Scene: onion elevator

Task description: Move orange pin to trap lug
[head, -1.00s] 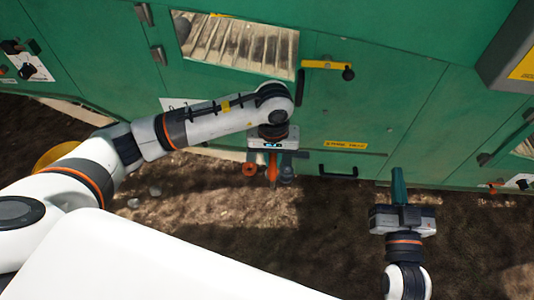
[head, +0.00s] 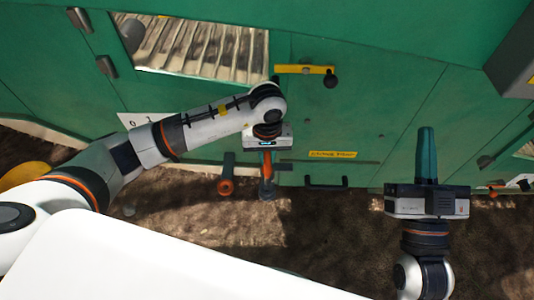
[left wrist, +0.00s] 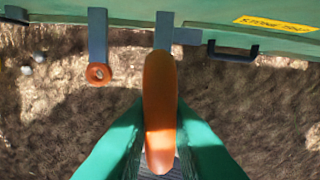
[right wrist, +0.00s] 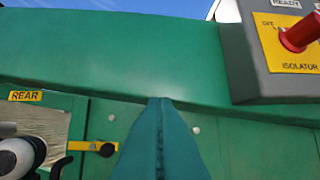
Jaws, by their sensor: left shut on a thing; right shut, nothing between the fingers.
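My left gripper (head: 267,150) is shut on the orange pin (left wrist: 160,110); the pin stands out between the green fingers in the left wrist view. In the head view the pin (head: 267,165) lines up with the right one of two grey-blue lugs (head: 268,191) below the green panel. That lug (left wrist: 164,30) is partly behind the pin tip in the left wrist view; I cannot tell whether they touch. The left lug (left wrist: 97,35) has an orange ring (left wrist: 98,74) at its end. My right gripper (head: 427,155) is shut and empty, away to the right.
A yellow "STONE TRAP" label (left wrist: 276,24) and a dark handle (left wrist: 232,50) are right of the lugs. A yellow latch bar (head: 305,70) is above. A grey isolator box (right wrist: 270,50) shows in the right wrist view. Bare ground below is open.

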